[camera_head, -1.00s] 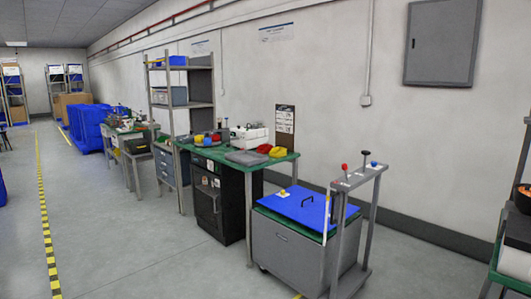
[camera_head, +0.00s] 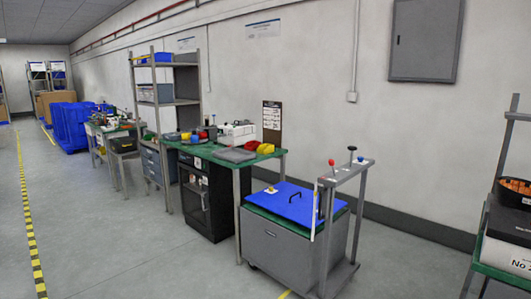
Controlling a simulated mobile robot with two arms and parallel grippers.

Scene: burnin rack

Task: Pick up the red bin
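A small red bin (camera_head: 251,145) lies on the green-topped workbench (camera_head: 281,153), near its right end. It is next to a yellow bin (camera_head: 265,149) and behind a flat grey item (camera_head: 234,155). The bin is small and far off in this view, so its details cannot be made out. Neither of my grippers shows in the view.
A grey cart with a blue lid (camera_head: 293,200) and an upright post frame (camera_head: 345,170) stands in front of the bench's right end. A shelf rack (camera_head: 201,85) stands behind the bench. At right is a rack with a white box (camera_head: 508,250). The floor at left is clear.

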